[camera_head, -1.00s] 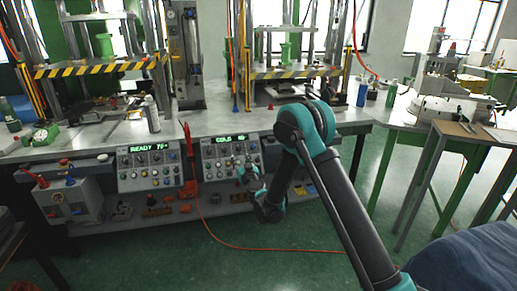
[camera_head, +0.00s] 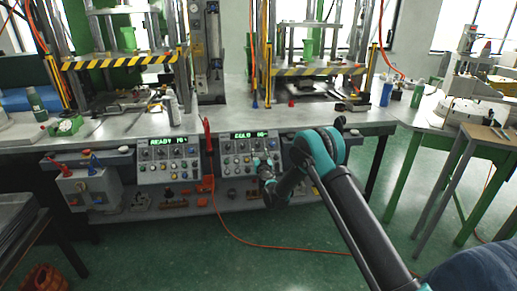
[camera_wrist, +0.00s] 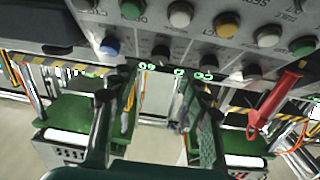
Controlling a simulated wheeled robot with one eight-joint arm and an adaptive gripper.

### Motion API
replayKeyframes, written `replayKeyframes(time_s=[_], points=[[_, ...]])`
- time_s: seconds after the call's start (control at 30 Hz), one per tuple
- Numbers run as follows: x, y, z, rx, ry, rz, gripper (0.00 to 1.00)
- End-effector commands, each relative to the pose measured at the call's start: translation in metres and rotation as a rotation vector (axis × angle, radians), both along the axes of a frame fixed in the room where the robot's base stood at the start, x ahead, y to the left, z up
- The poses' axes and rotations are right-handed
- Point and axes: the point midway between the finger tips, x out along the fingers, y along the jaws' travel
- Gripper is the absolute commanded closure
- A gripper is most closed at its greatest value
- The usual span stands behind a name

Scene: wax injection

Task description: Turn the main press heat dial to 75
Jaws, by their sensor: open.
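Two sloped grey control panels hang on the bench front in the head view. The left panel (camera_head: 168,178) has a green display (camera_head: 167,141) reading READY and about 76. The right panel (camera_head: 232,172) has a display (camera_head: 248,134) reading COLD and a number too blurred to read surely. My gripper (camera_head: 266,170) is in front of the right panel's lower right part. In the wrist view my gripper (camera_wrist: 158,100) is open, with a panel's coloured buttons and knobs beyond its fingers and inverted green digits (camera_wrist: 175,69) between them. I cannot tell which knob is the heat dial.
A red lever (camera_head: 208,150) stands between the panels; a red handle (camera_wrist: 272,101) shows at the wrist view's right. A grey box (camera_head: 88,187) with a red knob is left of the panels. Two presses with striped guards (camera_head: 318,71) stand above. The green floor (camera_head: 150,250) in front is mostly clear.

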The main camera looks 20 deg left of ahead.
Motion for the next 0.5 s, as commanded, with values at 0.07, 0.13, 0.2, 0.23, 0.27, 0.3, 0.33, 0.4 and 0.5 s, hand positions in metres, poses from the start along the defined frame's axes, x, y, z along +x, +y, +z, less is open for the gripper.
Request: replayKeyframes(time_s=[0.07, 0.13, 0.2, 0.23, 0.27, 0.3, 0.33, 0.4, 0.5], points=[[0.014, 0.007, 0.0, 0.0, 0.0, -0.001, 0.53], [0.025, 0.013, 0.0, 0.0, 0.0, 0.0, 0.53], [0.035, 0.019, 0.0, 0.0, 0.0, 0.0, 0.53], [0.038, 0.021, 0.0, 0.0, 0.0, 0.0, 0.53], [0.042, 0.023, 0.0, 0.0, 0.0, 0.0, 0.53], [0.045, 0.025, 0.0, 0.0, 0.0, 0.0, 0.53], [0.048, 0.026, 0.0, 0.0, 0.0, 0.0, 0.53], [0.052, 0.029, 0.0, 0.0, 0.0, 0.0, 0.53], [0.056, 0.031, 0.0, 0.0, 0.0, 0.0, 0.53]])
